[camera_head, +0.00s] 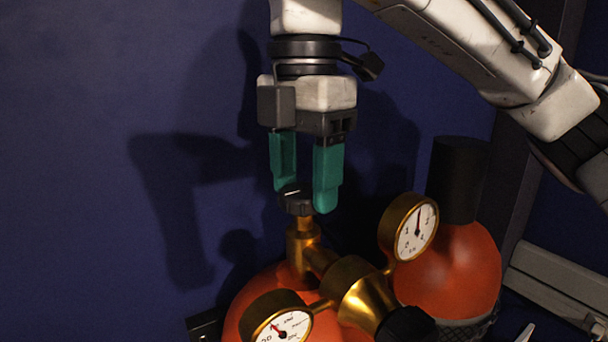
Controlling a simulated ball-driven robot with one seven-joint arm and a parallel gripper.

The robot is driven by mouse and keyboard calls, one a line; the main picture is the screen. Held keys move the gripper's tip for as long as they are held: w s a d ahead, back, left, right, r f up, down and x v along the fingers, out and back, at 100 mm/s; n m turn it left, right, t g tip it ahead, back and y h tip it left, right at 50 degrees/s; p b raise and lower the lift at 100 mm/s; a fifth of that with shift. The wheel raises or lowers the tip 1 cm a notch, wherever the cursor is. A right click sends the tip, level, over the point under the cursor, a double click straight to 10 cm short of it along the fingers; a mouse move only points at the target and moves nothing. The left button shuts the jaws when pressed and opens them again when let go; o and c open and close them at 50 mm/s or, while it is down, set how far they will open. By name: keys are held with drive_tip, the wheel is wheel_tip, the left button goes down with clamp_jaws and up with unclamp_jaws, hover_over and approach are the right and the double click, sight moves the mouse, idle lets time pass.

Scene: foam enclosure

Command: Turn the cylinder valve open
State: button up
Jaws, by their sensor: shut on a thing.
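The cylinder valve's dark handwheel (296,202) sits on top of a brass valve stem (302,240) on an orange cylinder (262,290). My gripper (304,196) points straight down from above, with its teal fingers on either side of the handwheel. It is shut on the handwheel; the right finger hides part of its right side. A brass regulator body (362,300) is joined to the valve, with one gauge (414,230) at upper right and another gauge (284,328) at lower left. Both gauge faces are white with needles. The cylinder's lower part is out of frame.
A second orange cylinder (452,275) with a black cap (458,180) stands at right. A dark knob (405,324) projects from the regulator's front. A dark blue wall (90,120) is behind, and a grey rail (560,285) is at lower right. The left side is clear.

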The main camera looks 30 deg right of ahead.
sight(304, 189)
drive_tip(key=shift+r+n, duration=0.1)
drive_tip(key=shift+n, duration=0.9)
drive_tip(key=o, duration=1.1)
drive_tip(key=shift+c, duration=0.2)
wheel_tip(304, 189, up, 11)
